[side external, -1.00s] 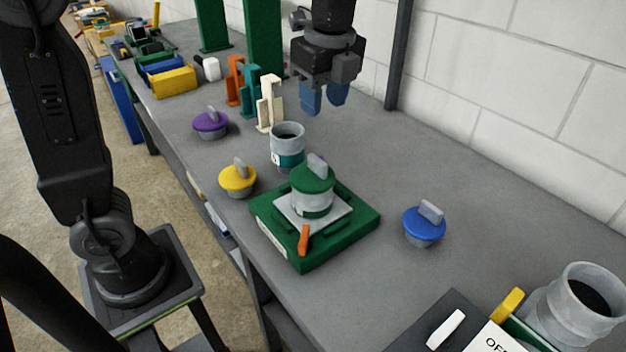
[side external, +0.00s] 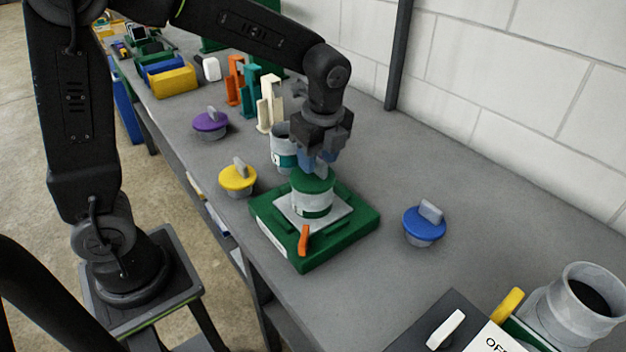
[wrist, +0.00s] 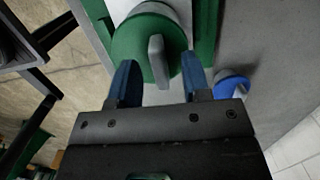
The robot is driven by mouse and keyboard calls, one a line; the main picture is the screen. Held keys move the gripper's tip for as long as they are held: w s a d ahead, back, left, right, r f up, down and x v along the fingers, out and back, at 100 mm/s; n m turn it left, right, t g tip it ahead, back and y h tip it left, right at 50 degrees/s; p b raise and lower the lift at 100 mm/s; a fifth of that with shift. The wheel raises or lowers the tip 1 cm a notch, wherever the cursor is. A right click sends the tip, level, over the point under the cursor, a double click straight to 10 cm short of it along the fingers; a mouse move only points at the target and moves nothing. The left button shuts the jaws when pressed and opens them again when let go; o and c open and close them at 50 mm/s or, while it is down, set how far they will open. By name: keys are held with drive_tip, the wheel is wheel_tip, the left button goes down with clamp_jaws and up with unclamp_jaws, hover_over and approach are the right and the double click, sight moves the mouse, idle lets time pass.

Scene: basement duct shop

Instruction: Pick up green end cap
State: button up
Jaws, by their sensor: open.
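The green end cap (side external: 314,184) sits on top of a grey duct piece (side external: 311,203), which stands on a white plate of a green fixture (side external: 345,232). In the wrist view the cap (wrist: 138,45) is a green disc with an upright grey tab (wrist: 157,60). My gripper (side external: 318,165) is directly above the cap, pointing down. In the wrist view its blue fingers (wrist: 160,80) are open, one on each side of the tab, with gaps between. In the side view the fingers hide the tab, and I cannot tell whether they touch the cap.
A yellow cap (side external: 238,178) and a purple cap (side external: 210,124) lie to the left. A blue cap (side external: 424,225) lies to the right. A grey duct piece (side external: 279,150) stands close behind my gripper. An orange lever (side external: 304,240) is on the fixture's front. The bench at right is mostly clear.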

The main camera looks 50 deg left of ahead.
drive_tip(key=shift+f, duration=0.55)
clamp_jaws()
